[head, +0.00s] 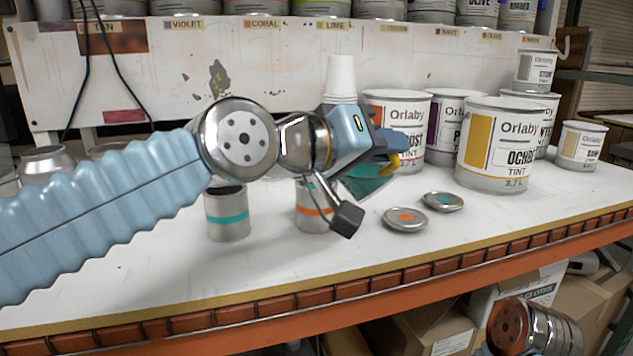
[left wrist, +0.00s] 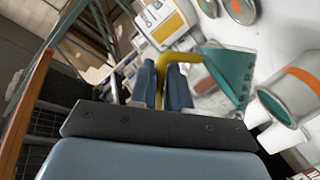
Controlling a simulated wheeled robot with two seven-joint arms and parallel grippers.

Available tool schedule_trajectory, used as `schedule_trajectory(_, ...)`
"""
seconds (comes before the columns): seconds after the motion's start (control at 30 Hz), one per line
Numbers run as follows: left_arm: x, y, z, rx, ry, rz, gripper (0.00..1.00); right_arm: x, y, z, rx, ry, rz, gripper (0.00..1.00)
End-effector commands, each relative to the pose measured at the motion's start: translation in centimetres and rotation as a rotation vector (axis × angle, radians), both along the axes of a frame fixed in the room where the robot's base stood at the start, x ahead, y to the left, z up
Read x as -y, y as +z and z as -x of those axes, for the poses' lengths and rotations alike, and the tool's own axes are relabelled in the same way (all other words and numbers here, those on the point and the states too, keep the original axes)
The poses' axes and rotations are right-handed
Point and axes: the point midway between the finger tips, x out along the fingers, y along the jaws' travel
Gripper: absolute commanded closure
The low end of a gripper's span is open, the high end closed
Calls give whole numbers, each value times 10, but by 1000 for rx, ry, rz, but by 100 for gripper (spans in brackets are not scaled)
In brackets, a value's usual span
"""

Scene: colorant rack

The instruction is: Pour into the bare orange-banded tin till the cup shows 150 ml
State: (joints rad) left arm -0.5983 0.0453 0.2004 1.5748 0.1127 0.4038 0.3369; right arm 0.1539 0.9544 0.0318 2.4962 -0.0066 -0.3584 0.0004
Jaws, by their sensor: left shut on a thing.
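My left gripper (head: 385,150) is shut on the yellow handle (left wrist: 187,58) of a cup with teal in it. The cup (head: 368,184) is tilted in the head view, close to the right of the orange-banded tin (head: 313,222). In the left wrist view the cup (left wrist: 228,76) is beside that tin (left wrist: 303,84). My arm hides the tin's top in the head view. No stream shows, and the cup's marks cannot be read. A teal-banded tin (head: 227,218) stands to the left. My right gripper is out of view.
Two lids, one with an orange spot (head: 405,219) and one with a teal spot (head: 443,202), lie right of the tins. Large paint cans, including an ochre one (head: 507,150), stand behind at right. White cups (head: 340,78) are stacked at the back. The front bench is clear.

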Motion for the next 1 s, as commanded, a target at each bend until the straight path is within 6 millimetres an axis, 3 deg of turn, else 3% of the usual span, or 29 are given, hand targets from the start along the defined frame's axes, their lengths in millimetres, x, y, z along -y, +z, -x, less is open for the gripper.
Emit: schedule_trajectory(1.0,-3,5,-2,-27,-4,56,100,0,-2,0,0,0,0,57)
